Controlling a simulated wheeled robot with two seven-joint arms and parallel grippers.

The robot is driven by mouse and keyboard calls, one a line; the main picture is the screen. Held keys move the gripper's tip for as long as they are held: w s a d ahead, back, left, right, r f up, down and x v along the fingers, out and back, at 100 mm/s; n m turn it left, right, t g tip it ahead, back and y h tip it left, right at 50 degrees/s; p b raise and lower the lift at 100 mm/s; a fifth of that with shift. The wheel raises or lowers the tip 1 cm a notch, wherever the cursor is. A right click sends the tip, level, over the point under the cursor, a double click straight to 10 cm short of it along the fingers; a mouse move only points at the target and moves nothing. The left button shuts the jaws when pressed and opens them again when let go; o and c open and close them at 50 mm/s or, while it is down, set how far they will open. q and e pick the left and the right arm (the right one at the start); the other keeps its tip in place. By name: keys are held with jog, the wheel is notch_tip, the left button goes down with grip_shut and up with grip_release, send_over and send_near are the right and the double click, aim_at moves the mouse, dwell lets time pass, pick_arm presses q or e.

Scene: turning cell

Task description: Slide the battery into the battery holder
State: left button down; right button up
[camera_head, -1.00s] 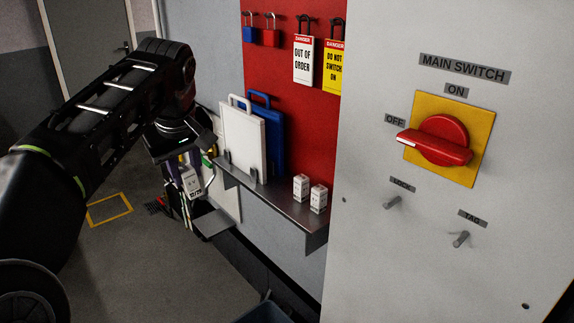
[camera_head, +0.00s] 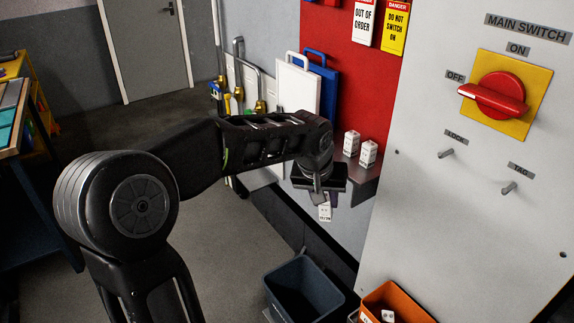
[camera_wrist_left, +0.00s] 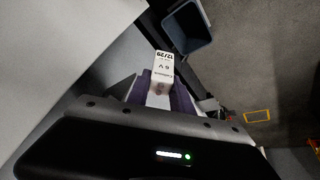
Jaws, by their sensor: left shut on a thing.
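My left gripper (camera_head: 322,190) is shut on a white box-shaped battery (camera_head: 325,209), which hangs below it in the head view. In the left wrist view the battery (camera_wrist_left: 163,66) sticks out between the purple fingers of my left gripper (camera_wrist_left: 158,88), with printed text on its face. The gripper is in front of and below the shelf, clear of its edge. Two more white batteries, the left one (camera_head: 351,143) and the right one (camera_head: 367,153), stand upright on the grey shelf (camera_head: 362,181). I cannot make out the battery holder. My right gripper is not in view.
A dark blue bin (camera_head: 290,285) and an orange bin (camera_head: 371,303) stand on the floor below; a white item lies in the orange one. The main switch cabinet (camera_head: 450,220) rises at the right.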

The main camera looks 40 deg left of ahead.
pick_arm(q)
jog(key=d+f+m, duration=0.1)
jog(key=d+f, duration=0.2)
jog(key=d, duration=0.1)
jog(key=d+f+m+h, duration=0.1)
jog(key=d+f+m, duration=0.1)
jog(key=d+f, duration=0.2)
jog(key=d+f+m+h, duration=0.1)
jog(key=d+f+m, duration=0.1)
jog(key=d, duration=0.3)
jog(key=shift+w+d+f, duration=0.1)
jog(key=shift+d+f, duration=0.3)
jog(key=shift+f, duration=0.45)
jog(key=shift+r, duration=0.1)
